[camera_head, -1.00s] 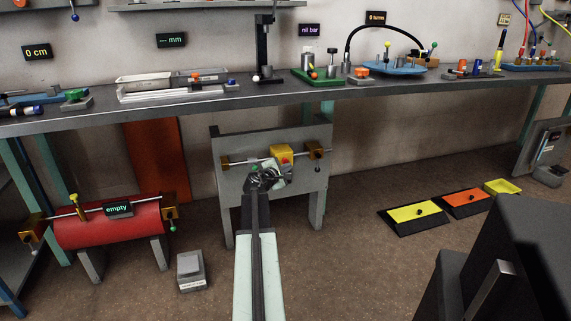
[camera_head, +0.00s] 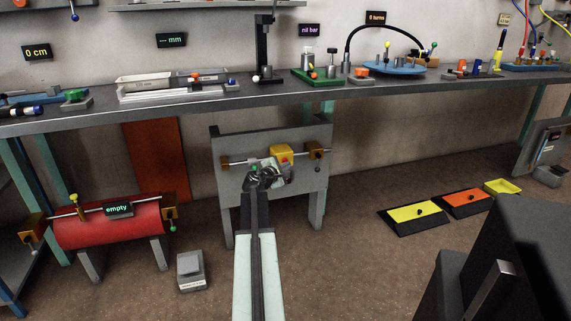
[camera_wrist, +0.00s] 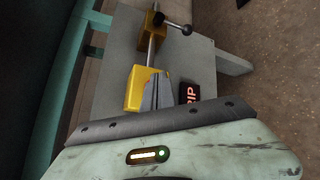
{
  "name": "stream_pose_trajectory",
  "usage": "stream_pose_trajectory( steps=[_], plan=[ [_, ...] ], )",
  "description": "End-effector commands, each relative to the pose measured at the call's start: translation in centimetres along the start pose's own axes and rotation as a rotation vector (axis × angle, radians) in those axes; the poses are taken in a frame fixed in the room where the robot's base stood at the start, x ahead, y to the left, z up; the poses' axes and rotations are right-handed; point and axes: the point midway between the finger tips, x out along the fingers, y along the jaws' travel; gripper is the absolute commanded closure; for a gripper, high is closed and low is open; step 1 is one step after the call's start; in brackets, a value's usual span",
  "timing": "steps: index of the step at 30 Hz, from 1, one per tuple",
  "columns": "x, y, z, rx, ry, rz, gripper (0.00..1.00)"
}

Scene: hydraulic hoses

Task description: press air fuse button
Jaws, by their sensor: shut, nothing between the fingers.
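The air fuse looks to be the yellow box (camera_head: 281,155) on a horizontal metal rail, in front of a grey upright panel (camera_head: 308,179). The yellow box also shows in the wrist view (camera_wrist: 134,90). My gripper (camera_head: 272,172) is shut and empty, at the lower front of the box. In the wrist view its grey fingertips (camera_wrist: 156,92) overlap the box face; I cannot tell whether they touch it. The button is mostly hidden behind them. A dark display (camera_wrist: 190,93) beside the box shows red letters, partly cut off, reading "RIP".
Brass valve fittings sit on the rail, one right of the box (camera_head: 316,151). The workbench (camera_head: 400,90) runs above and behind the panel. A red tank (camera_head: 85,228) stands left, a grey pedal block (camera_head: 191,270) on the floor.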

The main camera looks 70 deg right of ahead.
Motion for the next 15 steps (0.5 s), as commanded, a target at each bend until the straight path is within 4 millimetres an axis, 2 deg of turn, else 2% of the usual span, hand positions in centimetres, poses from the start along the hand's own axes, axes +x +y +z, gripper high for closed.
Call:
stream_pose_trajectory(
  steps=[15],
  plan=[
    [0.44,0.34,-0.36,0.000,0.000,0.000,1.00]
  ],
)
